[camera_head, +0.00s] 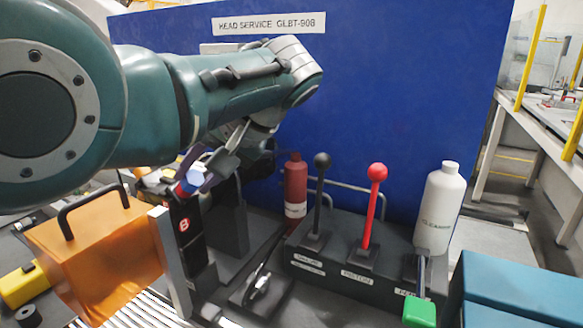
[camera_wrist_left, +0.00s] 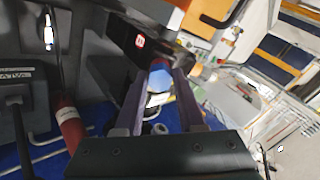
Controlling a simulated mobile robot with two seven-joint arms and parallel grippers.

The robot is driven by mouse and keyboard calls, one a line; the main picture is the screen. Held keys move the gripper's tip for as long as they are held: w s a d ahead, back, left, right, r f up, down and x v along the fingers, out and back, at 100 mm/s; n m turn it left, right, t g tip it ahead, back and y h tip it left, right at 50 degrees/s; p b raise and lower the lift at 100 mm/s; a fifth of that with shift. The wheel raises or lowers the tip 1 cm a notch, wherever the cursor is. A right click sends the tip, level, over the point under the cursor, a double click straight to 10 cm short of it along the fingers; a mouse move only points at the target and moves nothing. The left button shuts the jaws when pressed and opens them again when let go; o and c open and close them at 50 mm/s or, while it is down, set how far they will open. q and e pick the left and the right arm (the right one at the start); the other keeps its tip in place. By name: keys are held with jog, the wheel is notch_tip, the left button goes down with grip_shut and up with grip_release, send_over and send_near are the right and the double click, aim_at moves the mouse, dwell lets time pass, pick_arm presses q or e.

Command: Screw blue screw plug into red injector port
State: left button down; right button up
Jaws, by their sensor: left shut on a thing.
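My left gripper (camera_head: 192,178) reaches in from the left, in front of the blue panel. Its two fingers are shut on the blue screw plug (camera_head: 195,177), which also shows between the fingers in the left wrist view (camera_wrist_left: 160,79). A small red part, seemingly the red injector port (camera_head: 178,190), shows right at the plug's end, above the black block marked B (camera_head: 184,225). My right gripper is not in view.
An orange box with a handle (camera_head: 105,250) stands left of the black block. A red bottle (camera_head: 295,185), a black-knobbed lever (camera_head: 320,195), a red-knobbed lever (camera_head: 372,205) and a white bottle (camera_head: 438,210) stand to the right. The blue panel (camera_head: 400,90) closes off the back.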

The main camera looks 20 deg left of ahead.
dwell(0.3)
pick_arm(q)
jog(key=shift+r+m+p, duration=0.2)
jog(key=shift+m+p, duration=0.3)
jog(key=shift+m, duration=0.2)
jog(key=m+p, duration=0.1)
jog(key=m, duration=0.2)
jog(key=shift+m, duration=1.1)
jog(key=m+p, duration=0.1)
jog(key=m, duration=0.2)
jog(key=shift+f+m, duration=0.15)
jog(key=shift+m, duration=1.15)
